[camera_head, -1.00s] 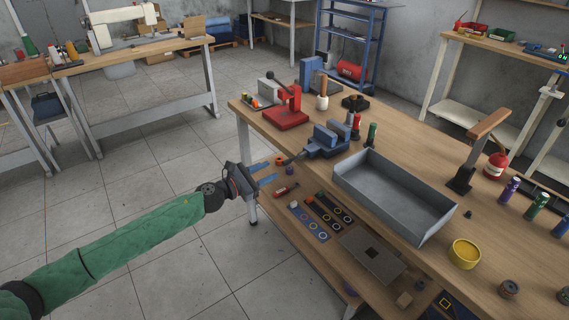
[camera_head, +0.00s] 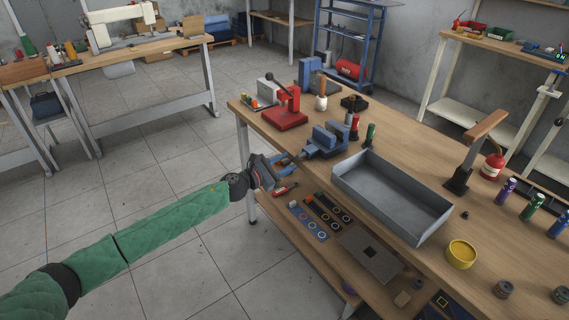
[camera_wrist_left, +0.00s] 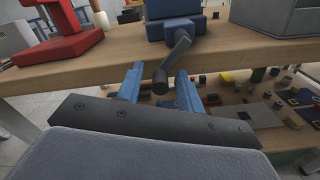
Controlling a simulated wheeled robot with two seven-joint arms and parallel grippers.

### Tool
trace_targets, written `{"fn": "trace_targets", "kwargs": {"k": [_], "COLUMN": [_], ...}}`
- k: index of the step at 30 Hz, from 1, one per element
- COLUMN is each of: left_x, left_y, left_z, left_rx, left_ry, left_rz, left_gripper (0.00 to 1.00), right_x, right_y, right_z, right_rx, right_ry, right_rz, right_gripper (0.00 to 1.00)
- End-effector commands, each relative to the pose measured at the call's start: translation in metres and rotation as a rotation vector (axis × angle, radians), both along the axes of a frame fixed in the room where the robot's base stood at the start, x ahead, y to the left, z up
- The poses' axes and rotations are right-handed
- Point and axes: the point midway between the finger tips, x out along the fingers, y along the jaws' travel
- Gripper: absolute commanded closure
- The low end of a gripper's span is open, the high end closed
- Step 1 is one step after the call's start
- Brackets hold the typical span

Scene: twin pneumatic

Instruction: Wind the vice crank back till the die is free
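The blue vice (camera_head: 325,141) stands at the front edge of the wooden bench, and its base shows at the top of the left wrist view (camera_wrist_left: 172,12). My left gripper (camera_head: 288,160) is in front of the vice, off the bench edge. Its two blue fingers (camera_wrist_left: 160,90) are open, with the crank grip between them and a gap visible on each side. I cannot make out the die in the vice. My right gripper is not in view.
A grey open tray (camera_head: 395,195) stands right of the vice. A red press (camera_head: 288,115) stands to its left. The bench edge (camera_wrist_left: 100,75) runs close beyond the fingers. A lower shelf (camera_head: 285,235) below holds several small parts. The floor at left is clear.

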Motion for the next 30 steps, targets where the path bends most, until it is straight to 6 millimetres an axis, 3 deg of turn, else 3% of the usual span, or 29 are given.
{"fn": "trace_targets", "kwargs": {"k": [5, 11, 23, 27, 30], "left_x": [0.0, 0.0, -0.001, -0.003, -0.005], "left_y": [0.0, 0.0, 0.0, -0.002, -0.003], "left_z": [0.0, 0.0, -0.001, -0.002, -0.003], "left_rx": [0.0, -0.001, -0.027, -0.068, -0.113], "left_ry": [0.0, 0.001, 0.037, 0.095, 0.154], "left_rz": [0.0, 0.0, 0.001, 0.001, 0.002], "left_gripper": [0.63, 1.0, 1.0, 1.0, 1.0], "right_x": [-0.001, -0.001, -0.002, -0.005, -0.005], "right_y": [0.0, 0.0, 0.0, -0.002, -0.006], "right_z": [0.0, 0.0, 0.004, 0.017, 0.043], "right_rx": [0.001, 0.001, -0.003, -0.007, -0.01], "right_ry": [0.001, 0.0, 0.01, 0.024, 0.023], "right_rz": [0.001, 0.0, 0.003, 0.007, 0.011], "right_gripper": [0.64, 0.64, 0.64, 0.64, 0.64]}}
